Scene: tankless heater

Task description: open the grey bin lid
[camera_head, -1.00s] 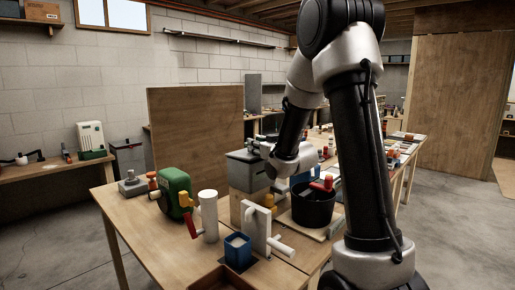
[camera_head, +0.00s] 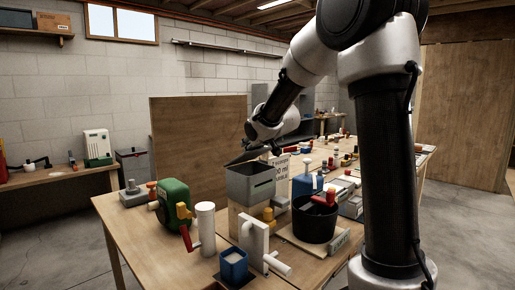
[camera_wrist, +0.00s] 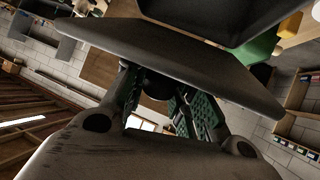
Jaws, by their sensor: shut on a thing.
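The grey bin (camera_head: 250,186) stands on a wooden block on the workbench. Its grey lid (camera_head: 246,157) is tilted up, with a dark gap over the bin's rim. My gripper (camera_head: 258,148) is above the bin at the lid. In the wrist view the lid (camera_wrist: 190,62) is a wide dark plate across the upper middle. My gripper (camera_wrist: 165,98) is shut on the lid, with its green-padded fingers meeting the lid's edge. The exact contact is partly hidden by the lid. Part of the dark bin interior shows at the top of the wrist view.
A green machine (camera_head: 173,205) and white cylinder (camera_head: 206,228) stand left of the bin. A black bucket (camera_head: 314,222) and blue container (camera_head: 305,186) stand to its right. A white pipe stand (camera_head: 255,245) and blue cup (camera_head: 233,267) are in front. A wooden panel (camera_head: 198,138) stands behind.

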